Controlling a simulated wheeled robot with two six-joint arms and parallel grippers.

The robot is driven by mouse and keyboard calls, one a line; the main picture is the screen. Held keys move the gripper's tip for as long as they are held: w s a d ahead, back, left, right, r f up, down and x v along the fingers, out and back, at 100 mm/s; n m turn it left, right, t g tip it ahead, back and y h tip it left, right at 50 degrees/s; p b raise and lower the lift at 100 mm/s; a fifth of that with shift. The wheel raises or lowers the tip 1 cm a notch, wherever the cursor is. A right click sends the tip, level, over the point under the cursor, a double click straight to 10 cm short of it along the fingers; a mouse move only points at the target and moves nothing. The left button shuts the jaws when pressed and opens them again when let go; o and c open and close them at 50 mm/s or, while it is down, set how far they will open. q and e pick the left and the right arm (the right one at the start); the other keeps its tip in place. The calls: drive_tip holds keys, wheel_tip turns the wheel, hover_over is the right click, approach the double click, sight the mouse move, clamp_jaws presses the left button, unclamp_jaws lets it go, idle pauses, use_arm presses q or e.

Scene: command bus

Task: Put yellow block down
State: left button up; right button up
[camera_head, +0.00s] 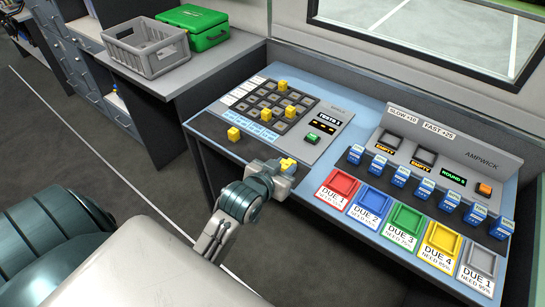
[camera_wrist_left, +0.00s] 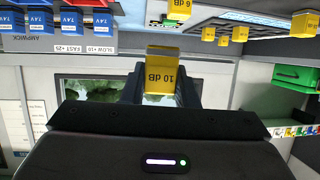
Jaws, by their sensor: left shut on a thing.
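A yellow block marked "10 dB" (camera_wrist_left: 162,72) is between the fingers of my left gripper (camera_wrist_left: 160,92), which is shut on it. In the head view, the left gripper (camera_head: 280,170) holds this block (camera_head: 288,163) at the near edge of the table, beside the grid panel. My right gripper is not in view.
The dark slotted grid (camera_head: 265,103) has many empty cells. A green button (camera_head: 312,138) sits right of it. Farther right are coloured DUE trays, such as the red one (camera_head: 338,186), and several blue cells (camera_head: 399,177). A grey crate (camera_head: 148,60) and a green case (camera_head: 207,40) stand on the left counter.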

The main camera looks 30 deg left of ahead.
use_arm(q)
drive_tip(key=s+a+f+h, duration=0.1)
drive_tip(key=s+a+f, duration=0.2)
drive_tip(key=s+f, duration=0.1)
drive_tip(key=shift+s+a+m, duration=0.2)
drive_tip(key=shift+s+m, duration=0.1)
drive_tip(key=shift+s, duration=0.6)
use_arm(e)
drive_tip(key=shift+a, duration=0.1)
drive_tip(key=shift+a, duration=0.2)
